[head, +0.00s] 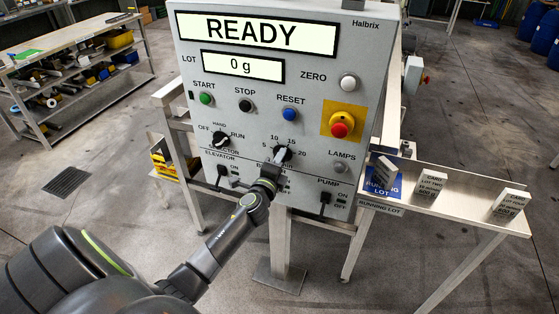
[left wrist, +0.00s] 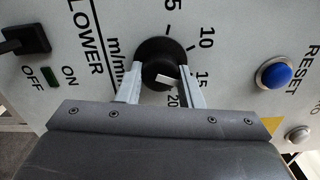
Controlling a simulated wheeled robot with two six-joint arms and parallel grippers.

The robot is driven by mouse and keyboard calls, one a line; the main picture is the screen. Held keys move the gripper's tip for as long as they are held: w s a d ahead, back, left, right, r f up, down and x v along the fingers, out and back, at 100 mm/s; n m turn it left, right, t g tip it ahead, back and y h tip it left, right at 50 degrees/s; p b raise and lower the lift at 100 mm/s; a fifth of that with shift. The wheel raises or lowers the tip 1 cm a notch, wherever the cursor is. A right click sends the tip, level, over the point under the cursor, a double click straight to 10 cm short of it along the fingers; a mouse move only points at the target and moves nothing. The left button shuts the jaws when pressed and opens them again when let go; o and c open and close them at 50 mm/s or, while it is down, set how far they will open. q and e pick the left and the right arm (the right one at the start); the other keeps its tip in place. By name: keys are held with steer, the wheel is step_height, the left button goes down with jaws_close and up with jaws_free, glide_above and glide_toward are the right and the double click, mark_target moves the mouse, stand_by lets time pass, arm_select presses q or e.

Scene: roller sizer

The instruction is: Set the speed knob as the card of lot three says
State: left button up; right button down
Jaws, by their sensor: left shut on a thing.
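The black speed knob (head: 281,153) sits low on the grey control panel, with 5, 10, 15 and 20 around it. It shows larger in the left wrist view (left wrist: 153,50); its white pointer mark lies toward the side of 15 and 20, the exact setting unclear. My left gripper (head: 274,164) is shut on the knob, one finger on each side in the left wrist view (left wrist: 163,80). A tilted card (head: 385,170) stands at the blue running lot place (head: 383,188); its writing is unreadable. My right gripper is out of view.
The panel display (head: 256,34) reads READY and the weight display (head: 243,67) 0 g. A lot two card (head: 432,180) and another card (head: 510,204) stand on the right shelf (head: 460,213). A blue reset button (head: 290,115) and a black selector (head: 221,139) are near the knob.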

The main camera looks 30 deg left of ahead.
arm_select(q)
steer(key=shift+f+m, duration=0.15)
steer(key=shift+m, duration=0.15)
steer(key=o, duration=1)
steer(key=shift+c, duration=0.2)
steer(key=shift+s, duration=0.1)
steer(key=b+v, duration=0.1)
steer(key=v, duration=1.6)
steer(key=shift+s, duration=0.15)
